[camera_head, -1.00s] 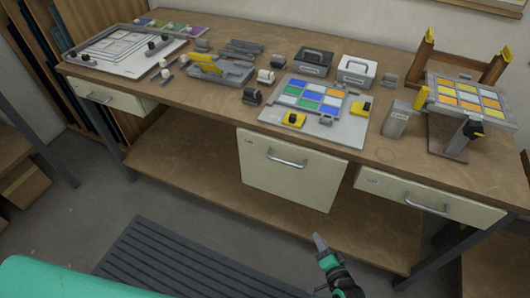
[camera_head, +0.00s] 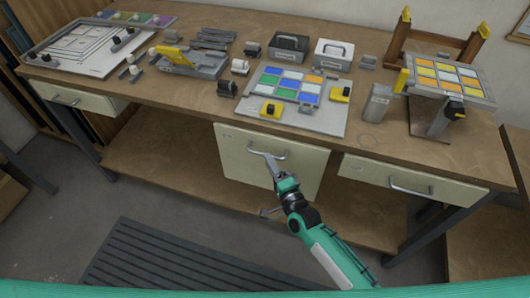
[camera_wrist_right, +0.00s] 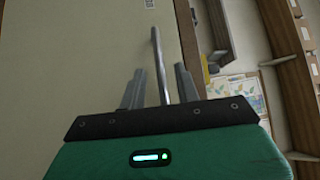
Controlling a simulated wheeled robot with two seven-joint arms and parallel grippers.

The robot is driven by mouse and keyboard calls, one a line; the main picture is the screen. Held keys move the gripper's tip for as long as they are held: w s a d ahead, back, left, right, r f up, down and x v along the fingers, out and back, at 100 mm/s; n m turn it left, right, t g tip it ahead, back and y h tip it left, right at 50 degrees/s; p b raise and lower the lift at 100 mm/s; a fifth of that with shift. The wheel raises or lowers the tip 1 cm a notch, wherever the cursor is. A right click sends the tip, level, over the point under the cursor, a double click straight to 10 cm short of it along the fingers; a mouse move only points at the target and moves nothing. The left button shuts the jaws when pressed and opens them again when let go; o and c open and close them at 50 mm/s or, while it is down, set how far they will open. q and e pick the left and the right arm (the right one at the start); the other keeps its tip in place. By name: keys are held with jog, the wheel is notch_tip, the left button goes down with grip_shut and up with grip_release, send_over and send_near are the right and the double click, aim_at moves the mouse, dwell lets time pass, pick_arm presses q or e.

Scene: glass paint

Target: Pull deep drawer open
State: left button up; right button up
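The deep drawer (camera_head: 225,158) is the tall cream front under the middle of the workbench. Its front looks shut, and it also fills the left of the right wrist view (camera_wrist_right: 70,60). Its metal bar handle (camera_head: 282,155) is near the top of the front. My left gripper is in neither view.
Shallow drawers sit at the left (camera_head: 85,100) and right (camera_head: 375,175) under the bench top (camera_head: 200,100). A lower shelf (camera_head: 160,160) runs beneath. A dark ribbed mat (camera_head: 170,255) lies on the floor in front. Glass panels and tools cover the top.

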jog(key=shift+x, duration=1.95)
jog(key=shift+c, duration=0.3)
